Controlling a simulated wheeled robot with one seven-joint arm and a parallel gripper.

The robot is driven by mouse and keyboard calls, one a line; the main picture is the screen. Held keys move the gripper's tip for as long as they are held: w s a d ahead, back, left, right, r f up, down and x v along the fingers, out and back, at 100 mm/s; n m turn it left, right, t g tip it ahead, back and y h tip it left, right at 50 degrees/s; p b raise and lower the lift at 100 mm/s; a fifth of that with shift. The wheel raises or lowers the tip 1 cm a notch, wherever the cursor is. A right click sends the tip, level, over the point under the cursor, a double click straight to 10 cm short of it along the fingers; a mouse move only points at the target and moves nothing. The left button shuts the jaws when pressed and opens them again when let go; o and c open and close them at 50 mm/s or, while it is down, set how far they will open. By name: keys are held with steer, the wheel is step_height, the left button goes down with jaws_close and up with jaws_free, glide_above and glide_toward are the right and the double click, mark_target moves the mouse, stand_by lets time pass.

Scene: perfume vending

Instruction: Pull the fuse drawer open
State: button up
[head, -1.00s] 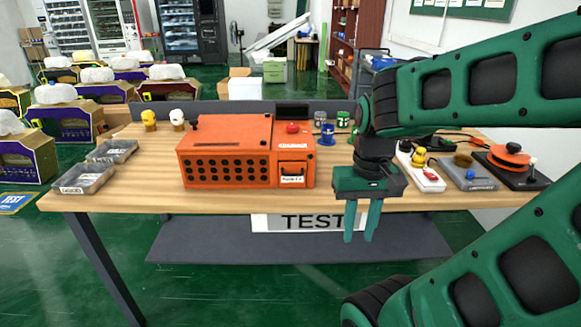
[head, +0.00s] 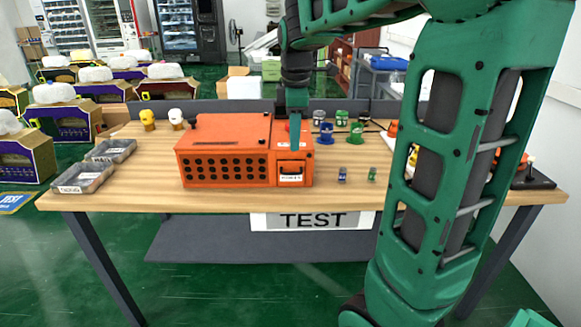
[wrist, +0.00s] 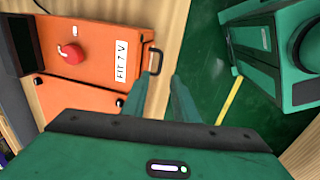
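The orange machine box (head: 225,160) stands on the wooden table. The fuse drawer (head: 291,172) is at the right end of its front, with a dark handle and a white label, and looks closed. In the wrist view its black handle (wrist: 156,62) sticks out from the orange edge. My gripper (head: 294,145) points down over the box's right end, and its fingers partly overlap the red button area. In the wrist view my gripper (wrist: 162,82) is open, with its fingertips near the handle and a gap between them. Contact with the handle cannot be told.
A red button (wrist: 72,54) sits on the box top. Small fuse-like pieces (head: 342,175) stand to the right of the box. Colored spools (head: 326,134) are behind them. Grey trays (head: 82,177) are at the left. The floor in front of the table is free.

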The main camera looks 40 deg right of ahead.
mark_target(293, 173)
steer(key=f, duration=0.3)
steer(key=w+f, duration=0.1)
steer(key=f, duration=0.3)
steer(key=d+f, duration=0.1)
steer(key=f, duration=0.2)
steer(key=shift+w+f, duration=0.2)
steer(key=shift+w, duration=0.15)
jaws_close()
steer(key=shift+w+d+r, duration=0.15)
steer(key=shift+r, duration=0.05)
stand_by(0.8)
